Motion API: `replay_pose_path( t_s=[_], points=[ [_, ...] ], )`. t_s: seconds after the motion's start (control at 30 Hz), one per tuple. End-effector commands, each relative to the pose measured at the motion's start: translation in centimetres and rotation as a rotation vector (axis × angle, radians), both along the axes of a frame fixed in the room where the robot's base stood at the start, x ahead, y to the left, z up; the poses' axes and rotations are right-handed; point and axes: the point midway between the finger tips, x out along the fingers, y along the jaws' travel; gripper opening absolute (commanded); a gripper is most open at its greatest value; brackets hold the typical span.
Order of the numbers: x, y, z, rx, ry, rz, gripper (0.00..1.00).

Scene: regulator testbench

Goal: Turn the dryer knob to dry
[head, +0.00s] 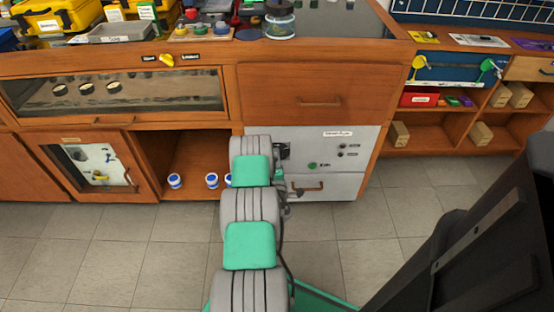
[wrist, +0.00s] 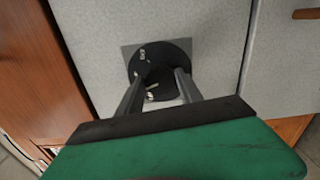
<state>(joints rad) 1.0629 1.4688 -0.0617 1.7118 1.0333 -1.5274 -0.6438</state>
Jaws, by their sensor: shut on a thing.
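The dryer knob (wrist: 160,58) is a round black dial on a square grey plate, on a light grey panel, in the wrist view. Small white marks show on the dial, too small to read. My gripper (wrist: 158,80) reaches to the dial from below, with one finger at each side of its middle, shut on the knob's grip. The grip itself is mostly hidden between the fingers. In the head view, the dark edge of the dial's plate (head: 284,151) shows just right of my arm, on the grey front. My arm hides the gripper there.
An open cubby with white-and-blue jars (head: 175,181) lies left of my arm.

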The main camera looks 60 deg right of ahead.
Motion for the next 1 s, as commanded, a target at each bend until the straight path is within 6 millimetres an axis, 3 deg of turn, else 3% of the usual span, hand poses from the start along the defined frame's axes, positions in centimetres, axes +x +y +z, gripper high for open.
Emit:
replay_pose_path(
  t_s=[1.0],
  points=[
    [-0.25, -0.13, -0.03, 0.434, -0.856, -0.007, 0.02]
  ],
)
